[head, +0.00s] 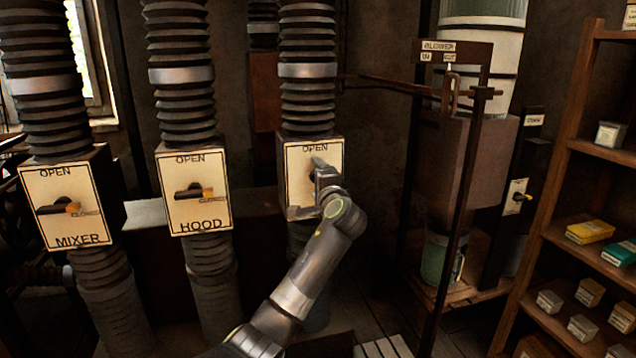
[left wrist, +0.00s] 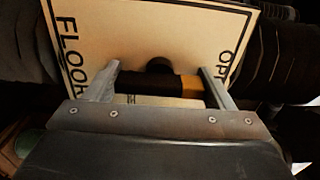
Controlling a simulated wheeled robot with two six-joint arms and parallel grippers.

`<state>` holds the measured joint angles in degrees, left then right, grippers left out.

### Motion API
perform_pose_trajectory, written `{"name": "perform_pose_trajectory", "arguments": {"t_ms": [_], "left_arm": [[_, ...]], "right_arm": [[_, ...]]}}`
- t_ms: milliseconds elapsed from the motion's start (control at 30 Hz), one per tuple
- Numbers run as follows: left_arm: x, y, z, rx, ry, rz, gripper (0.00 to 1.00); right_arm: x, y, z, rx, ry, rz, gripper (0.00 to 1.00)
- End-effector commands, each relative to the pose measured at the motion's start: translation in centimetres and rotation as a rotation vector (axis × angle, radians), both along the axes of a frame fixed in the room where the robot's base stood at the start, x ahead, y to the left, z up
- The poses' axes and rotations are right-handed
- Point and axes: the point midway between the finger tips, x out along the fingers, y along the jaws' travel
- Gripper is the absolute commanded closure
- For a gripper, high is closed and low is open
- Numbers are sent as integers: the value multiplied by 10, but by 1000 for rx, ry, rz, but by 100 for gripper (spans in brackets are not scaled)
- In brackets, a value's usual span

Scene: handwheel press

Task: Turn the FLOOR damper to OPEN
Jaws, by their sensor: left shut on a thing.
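The FLOOR damper plate (head: 298,190) is a cream panel on the third pipe. In the head view OPEN shows along its top and my gripper hides much of it. The left wrist view shows the plate (left wrist: 140,35) sideways, with FLOOR at left and part of OPEN at right. Its black lever (left wrist: 158,83), with an orange band towards the OPEN side, lies between my fingers. My left gripper (head: 322,175) is in front of the plate and shut on the lever; its fingers also show in the left wrist view (left wrist: 160,84). My right gripper is out of view.
The MIXER plate (head: 80,222) and HOOD plate (head: 205,213) stand to the left, their levers lying sideways. A BLOWER frame (head: 452,48) with metal rods stands to the right. A wooden shelf (head: 575,148) with several boxes is at far right.

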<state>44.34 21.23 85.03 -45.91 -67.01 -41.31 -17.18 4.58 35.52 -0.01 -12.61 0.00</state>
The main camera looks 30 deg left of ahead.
Motion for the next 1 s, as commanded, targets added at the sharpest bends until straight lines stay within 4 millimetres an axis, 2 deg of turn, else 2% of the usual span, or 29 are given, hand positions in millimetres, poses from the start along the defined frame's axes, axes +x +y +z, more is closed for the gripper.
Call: {"name": "perform_pose_trajectory", "arguments": {"t_ms": [233, 267, 433, 767, 1000], "left_arm": [[0, 0, -2, -6, 0, 0, 46], [0, 0, -2, -6, 0, 0, 22], [0, 0, -1, -4, 0, 0, 2], [-1, -2, -1, -2, -1, -1, 2], [-20, -24, -3, -5, -3, -3, 2]], "right_arm": [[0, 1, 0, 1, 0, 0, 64], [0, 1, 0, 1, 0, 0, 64], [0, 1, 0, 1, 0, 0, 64], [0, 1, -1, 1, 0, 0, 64], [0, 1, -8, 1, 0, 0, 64]]}}
